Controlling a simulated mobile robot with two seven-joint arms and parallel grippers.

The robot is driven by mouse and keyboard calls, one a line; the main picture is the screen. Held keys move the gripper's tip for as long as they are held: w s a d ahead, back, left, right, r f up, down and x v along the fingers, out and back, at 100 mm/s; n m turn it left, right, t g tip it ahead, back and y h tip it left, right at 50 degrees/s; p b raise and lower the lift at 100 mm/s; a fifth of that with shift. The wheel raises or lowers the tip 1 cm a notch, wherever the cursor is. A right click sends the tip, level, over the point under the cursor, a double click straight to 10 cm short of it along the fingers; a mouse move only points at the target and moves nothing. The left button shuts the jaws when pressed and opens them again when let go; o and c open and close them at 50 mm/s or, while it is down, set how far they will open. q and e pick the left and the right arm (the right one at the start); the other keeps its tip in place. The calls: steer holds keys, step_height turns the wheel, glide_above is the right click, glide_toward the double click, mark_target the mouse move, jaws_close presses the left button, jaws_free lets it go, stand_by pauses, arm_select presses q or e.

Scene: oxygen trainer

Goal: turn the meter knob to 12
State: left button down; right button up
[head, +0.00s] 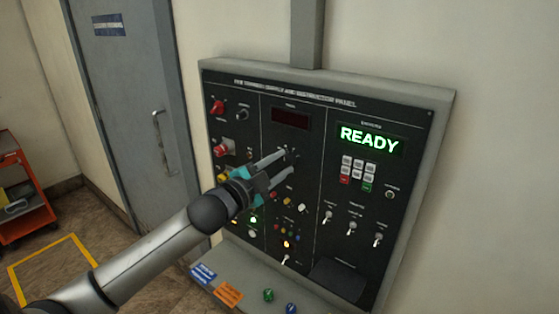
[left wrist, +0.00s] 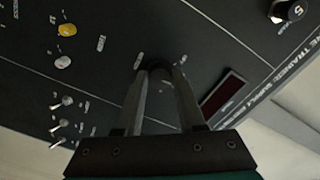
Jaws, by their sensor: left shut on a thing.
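My left gripper (head: 287,159) reaches the middle section of the black panel and is shut on a small dark knob below a dark red display window. In the left wrist view, the two fingers of the left gripper (left wrist: 160,72) close on the sides of the dark knob (left wrist: 158,64), which is mostly hidden between them. I cannot read the knob's pointer or the marks around it. The red display window (head: 291,118) shows no readable digits; it also appears in the left wrist view (left wrist: 222,96). My right gripper is in neither view.
The panel (head: 312,185) carries a green READY display (head: 370,139), a keypad (head: 358,172) and several toggle switches. Red knobs (head: 217,107) sit at its left. A ledge with blue and orange labels (head: 228,294) juts out below. A grey door (head: 135,100) and an orange cart (head: 22,195) stand left.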

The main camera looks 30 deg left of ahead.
arm_select(q)
steer(key=shift+m+p, duration=0.65)
steer(key=shift+m, duration=1.55)
steer(key=c, duration=0.5)
jaws_free()
steer(key=shift+s, duration=0.1)
steer(key=shift+s+a+b, duration=0.2)
steer(key=shift+s, duration=2.3)
steer(key=shift+s+a+b, duration=0.2)
steer(key=shift+s, duration=2.3)
steer(key=shift+s+a+b, duration=0.2)
steer(key=shift+s, duration=2.3)
